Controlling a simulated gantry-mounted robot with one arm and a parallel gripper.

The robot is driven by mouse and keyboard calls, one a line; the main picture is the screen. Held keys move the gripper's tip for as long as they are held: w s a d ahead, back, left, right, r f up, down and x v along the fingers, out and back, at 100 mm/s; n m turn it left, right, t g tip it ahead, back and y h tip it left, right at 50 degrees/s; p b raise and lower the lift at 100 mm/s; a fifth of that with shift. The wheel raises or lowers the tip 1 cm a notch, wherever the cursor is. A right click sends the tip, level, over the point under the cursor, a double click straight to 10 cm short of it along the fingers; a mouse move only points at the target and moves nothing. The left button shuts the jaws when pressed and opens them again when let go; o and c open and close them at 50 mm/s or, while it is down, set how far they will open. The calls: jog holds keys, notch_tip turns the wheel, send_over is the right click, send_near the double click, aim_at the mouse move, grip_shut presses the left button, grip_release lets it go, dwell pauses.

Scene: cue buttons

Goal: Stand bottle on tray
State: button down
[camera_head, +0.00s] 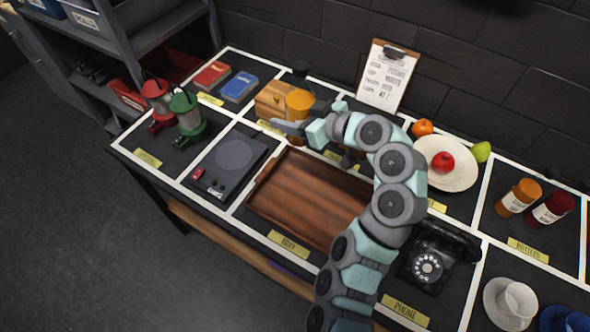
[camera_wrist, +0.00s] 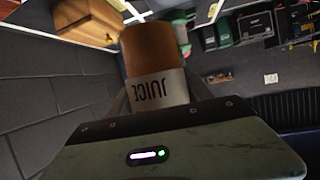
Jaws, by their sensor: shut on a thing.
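An orange bottle (camera_head: 299,103) is in my gripper (camera_head: 293,126), held in front of the wooden box at the back. In the wrist view the bottle (camera_wrist: 152,48) is brown-orange with a white label reading JUICE, upside down in that picture. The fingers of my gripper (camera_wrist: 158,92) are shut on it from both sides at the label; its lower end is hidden. The brown wooden tray (camera_head: 300,205) lies empty in the middle of the table, nearer the front than the bottle. My arm covers the tray's right edge.
The wooden box (camera_head: 270,99) is close beside the bottle. A black scale-like device (camera_head: 230,165) is left of the tray, a black telephone (camera_head: 437,258) right of it. A fruit plate (camera_head: 447,178) and two bottles (camera_head: 518,198) stand farther right.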

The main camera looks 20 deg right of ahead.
notch_tip(320, 180, down, 18)
jog(key=shift+s+a+f+b, duration=0.1)
jog(key=shift+b, duration=1.1)
jog(key=shift+c, duration=2.2)
grip_release()
jog(key=p+v, duration=0.1)
jog(key=v, duration=1.1)
